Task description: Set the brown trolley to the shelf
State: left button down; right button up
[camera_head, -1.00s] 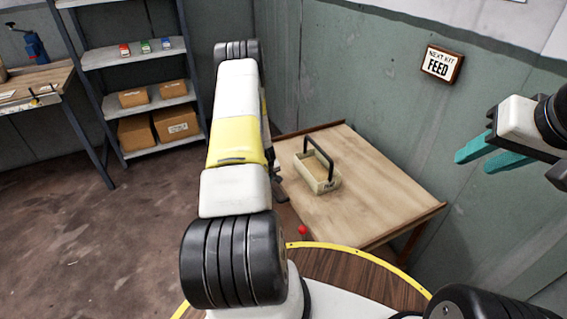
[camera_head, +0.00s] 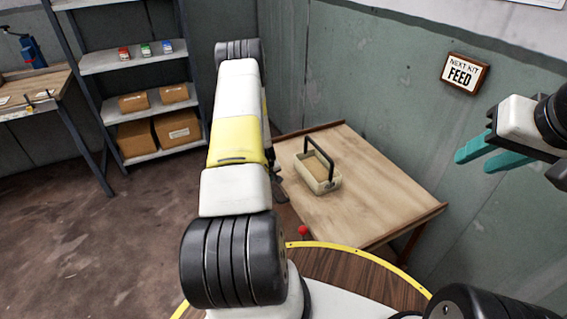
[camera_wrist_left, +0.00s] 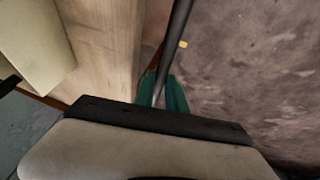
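The brown trolley (camera_head: 375,200) has a pale wooden top with a darker brown rim and stands in front of me, near the green wall. A cream carrier with a black handle (camera_head: 319,178) sits on it. My left gripper (camera_wrist_left: 161,90) is at the trolley's left edge, mostly hidden behind my arm in the head view. In the left wrist view its teal fingers lie either side of a dark bar (camera_wrist_left: 176,35) and appear closed on it. The grey shelf (camera_head: 130,57) stands at the back left. My right gripper (camera_head: 475,160) is raised at the right, empty, fingers apart.
The shelf holds small coloured boxes (camera_head: 145,49) and cardboard boxes (camera_head: 178,130). A workbench (camera_head: 30,82) stands left of it. The floor (camera_head: 90,235) at the left is clear.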

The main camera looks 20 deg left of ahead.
pick_arm(q)
jog(key=c, duration=1.4)
grip_release()
jog(key=shift+w+a, duration=0.2)
jog(key=shift+a, duration=0.1)
jog(key=shift+o, duration=0.2)
jog(key=shift+d, duration=0.1)
jog(key=v, duration=0.8)
